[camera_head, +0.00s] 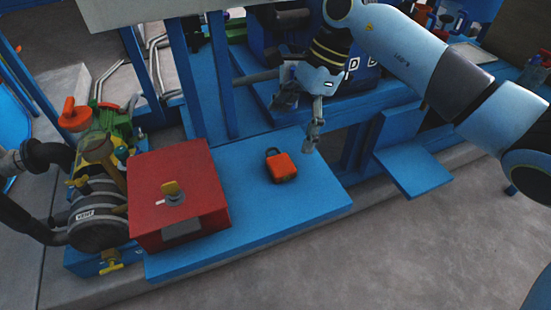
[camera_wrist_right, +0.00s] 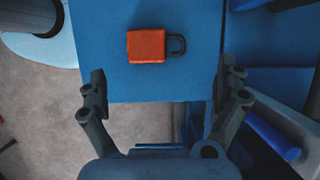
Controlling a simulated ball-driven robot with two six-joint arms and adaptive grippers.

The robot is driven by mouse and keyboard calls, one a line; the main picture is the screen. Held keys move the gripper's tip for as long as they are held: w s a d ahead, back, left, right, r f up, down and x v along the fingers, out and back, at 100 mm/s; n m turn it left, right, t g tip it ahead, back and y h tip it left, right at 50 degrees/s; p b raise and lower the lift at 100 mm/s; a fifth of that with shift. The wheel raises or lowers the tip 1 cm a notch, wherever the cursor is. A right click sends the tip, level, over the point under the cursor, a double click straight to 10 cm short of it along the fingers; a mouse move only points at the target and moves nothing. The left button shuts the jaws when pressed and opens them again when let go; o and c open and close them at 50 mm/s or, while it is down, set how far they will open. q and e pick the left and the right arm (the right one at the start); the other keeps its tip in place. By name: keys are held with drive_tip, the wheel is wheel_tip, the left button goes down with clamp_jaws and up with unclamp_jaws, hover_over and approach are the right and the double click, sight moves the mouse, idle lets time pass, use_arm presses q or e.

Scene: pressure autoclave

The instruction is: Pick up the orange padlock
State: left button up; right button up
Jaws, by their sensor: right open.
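The orange padlock (camera_head: 281,168) with a dark shackle lies on a blue shelf (camera_head: 315,195), to the right of a red box. It also shows in the right wrist view (camera_wrist_right: 146,46), with its shackle pointing right. My right gripper (camera_head: 298,122) is open and empty, above and beyond the padlock in the head view. In the right wrist view the padlock sits ahead of the spread fingers (camera_wrist_right: 165,85), between their lines and apart from both. My left gripper is not in view.
A red box (camera_head: 177,192) with a yellow-handled switch stands left of the padlock. Blue posts (camera_head: 207,75) rise behind the shelf. Valves and a dark vent pipe (camera_head: 97,215) are at the left. A lower blue step (camera_head: 412,170) is at the right.

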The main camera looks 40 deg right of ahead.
sight(276, 159)
drive_tip(key=shift+x, duration=1.2)
drive_tip(key=x, duration=0.2)
drive_tip(key=b+x, duration=0.1)
drive_tip(key=x, duration=0.2)
drive_tip(key=shift+s+a, duration=0.2)
drive_tip(key=shift+a, duration=0.15)
drive_tip(key=shift+f, duration=0.1)
drive_tip(key=c, duration=1.2)
drive_tip(key=shift+o, duration=0.2)
